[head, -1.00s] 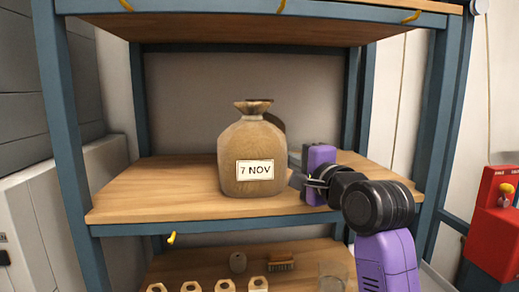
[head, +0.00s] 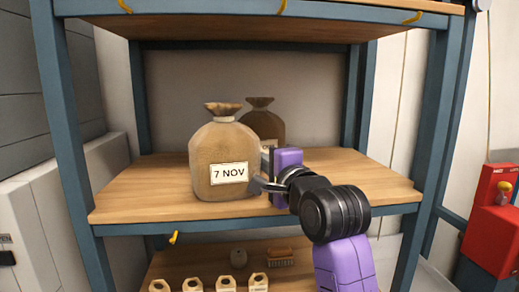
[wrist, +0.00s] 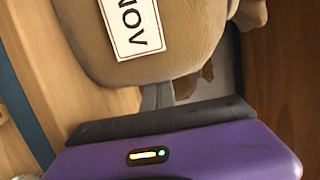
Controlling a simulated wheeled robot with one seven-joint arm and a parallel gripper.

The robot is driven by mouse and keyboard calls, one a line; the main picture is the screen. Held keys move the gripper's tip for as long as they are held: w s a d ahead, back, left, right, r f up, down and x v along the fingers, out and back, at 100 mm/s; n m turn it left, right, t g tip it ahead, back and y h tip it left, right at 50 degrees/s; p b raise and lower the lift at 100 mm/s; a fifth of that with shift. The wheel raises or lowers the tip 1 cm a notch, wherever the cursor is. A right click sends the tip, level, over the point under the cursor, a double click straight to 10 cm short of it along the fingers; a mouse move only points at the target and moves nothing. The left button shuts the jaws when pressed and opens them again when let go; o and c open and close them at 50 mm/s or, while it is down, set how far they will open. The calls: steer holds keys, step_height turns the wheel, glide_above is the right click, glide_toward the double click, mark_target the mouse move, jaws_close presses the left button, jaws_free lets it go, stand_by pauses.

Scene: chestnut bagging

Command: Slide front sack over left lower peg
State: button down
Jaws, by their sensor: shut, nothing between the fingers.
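The front sack (head: 222,165) is a tan, tied sack with a white "7 NOV" label. It stands upright on the middle shelf, left of centre. The left lower peg (head: 174,238) is a small yellow peg at the front edge of that shelf, below and left of the sack. My gripper (head: 258,184) is shut and empty, with its tips at the sack's right side, seemingly against it. In the wrist view the fingers (wrist: 158,97) meet the sack's side (wrist: 175,45) near the label.
A darker sack (head: 264,122) stands behind, partly hidden by the front sack and my gripper. The middle shelf (head: 145,185) is bare on the left. Yellow pegs (head: 282,6) line the upper shelf's edge. A brush (head: 281,256) and several small wooden pieces (head: 226,284) lie on the lower shelf.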

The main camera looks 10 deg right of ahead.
steer(key=shift+a+p, duration=0.6)
steer(key=shift+a, duration=4.15)
steer(key=shift+d+p, duration=0.35)
steer(key=shift+d, duration=1.5)
steer(key=s+p, duration=0.2)
steer(key=s, duration=1.2)
steer(key=shift+p, duration=0.35)
